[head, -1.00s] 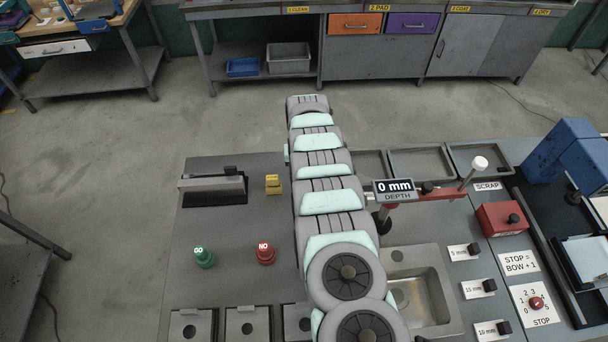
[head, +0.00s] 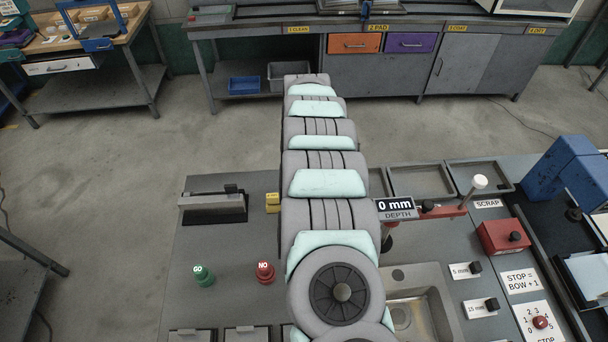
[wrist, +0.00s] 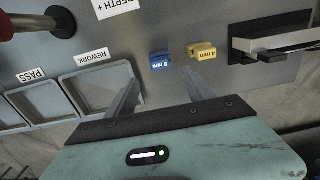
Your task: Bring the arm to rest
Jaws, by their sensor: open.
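My arm (head: 325,183) stretches up the middle of the head view, from the bottom edge to the bins under the far bench. My gripper is hidden behind it there. In the wrist view my gripper (wrist: 160,76) is open, with two grey fingers apart and nothing between them. A blue 8 mm block (wrist: 161,60) and a yellow 4 mm block (wrist: 201,50) lie just beyond the fingertips. I cannot tell how high the fingers are above the panel. The yellow block also shows beside my arm in the head view (head: 272,202).
The green GO button (head: 203,275) and red NO button (head: 265,272) stand left of my arm. The red depth arm with its 0 mm display (head: 394,208) and the sink (head: 440,312) are close on its right. Trays marked REWORK (wrist: 97,88) and PASS (wrist: 38,103) lie left of my gripper.

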